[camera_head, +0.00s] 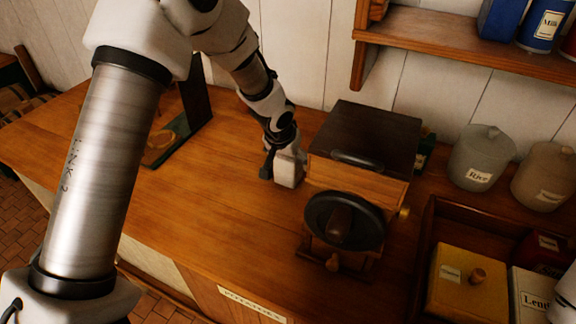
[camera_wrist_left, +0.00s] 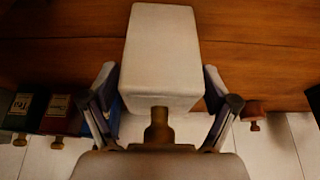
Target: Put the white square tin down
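The white square tin (camera_head: 289,170) is at the back of the wooden counter, just left of a box-shaped wooden mill. In the left wrist view the tin (camera_wrist_left: 162,50) fills the middle, its knob (camera_wrist_left: 159,128) towards my palm. My left gripper (camera_head: 282,152) is over the tin from above, one finger on each side. In the wrist view its fingers (camera_wrist_left: 160,88) lie close against the tin's sides and look shut on it. The tin's base seems at counter level, but I cannot tell whether it touches.
The mill (camera_head: 365,140) with its black wheel stands close to the tin's right. A Rice jar (camera_head: 480,160), a second jar (camera_head: 545,178) and a wooden crate (camera_head: 428,235) of tins are further right. A shelf (camera_head: 470,42) hangs above. The counter's left front (camera_head: 190,215) is clear.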

